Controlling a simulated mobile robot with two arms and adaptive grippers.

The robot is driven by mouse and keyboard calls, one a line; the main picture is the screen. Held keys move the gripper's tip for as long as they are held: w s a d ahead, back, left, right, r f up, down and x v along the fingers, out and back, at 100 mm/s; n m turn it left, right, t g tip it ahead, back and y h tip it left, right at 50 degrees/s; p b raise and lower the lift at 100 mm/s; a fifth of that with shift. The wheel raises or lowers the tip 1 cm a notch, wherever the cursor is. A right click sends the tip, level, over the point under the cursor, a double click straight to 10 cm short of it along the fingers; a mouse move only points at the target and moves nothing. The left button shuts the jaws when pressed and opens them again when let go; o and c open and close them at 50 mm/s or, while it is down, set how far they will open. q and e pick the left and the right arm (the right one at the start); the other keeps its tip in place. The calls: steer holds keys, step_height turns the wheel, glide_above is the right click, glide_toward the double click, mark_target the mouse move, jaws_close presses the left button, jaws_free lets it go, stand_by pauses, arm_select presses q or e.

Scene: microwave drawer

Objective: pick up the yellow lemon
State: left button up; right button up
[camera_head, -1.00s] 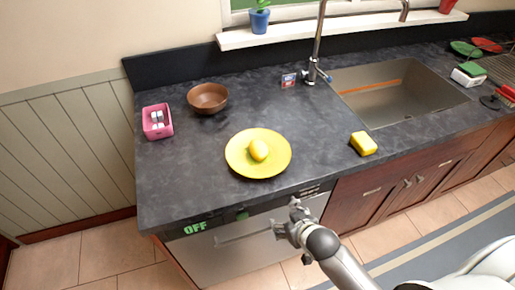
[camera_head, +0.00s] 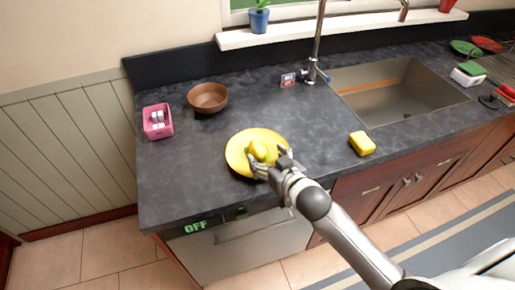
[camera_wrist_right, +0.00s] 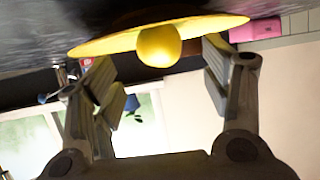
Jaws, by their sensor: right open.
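The yellow lemon (camera_head: 258,149) lies on the yellow plate (camera_head: 237,142) on the dark countertop. My right gripper (camera_head: 268,161) is over the near right part of the plate, with its fingertips close to the lemon. In the right wrist view, the lemon (camera_wrist_right: 159,46) shows between and beyond the two open fingers (camera_wrist_right: 165,80), with the plate (camera_wrist_right: 100,43) behind it. The gripper is open and empty. I cannot tell whether a fingertip touches the plate. My left gripper is not in view.
A brown bowl (camera_head: 207,97) and a pink box (camera_head: 157,121) stand at the left of the counter (camera_head: 190,180). A yellow sponge (camera_head: 362,143) lies right of the plate. The sink (camera_head: 400,95) and faucet (camera_head: 316,50) are behind it. The counter's front left is clear.

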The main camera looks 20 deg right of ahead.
mark_target(261, 151)
steer(key=shift+w+f, duration=0.15)
steer(key=shift+w, duration=0.3)
steer(key=shift+w+a+p, duration=0.1)
steer(key=shift+w+p, duration=0.3)
steer(key=shift+w, duration=0.1)
steer(key=shift+p+x, duration=0.5)
steer(key=shift+x, duration=1.55)
steer(key=c, duration=1.1)
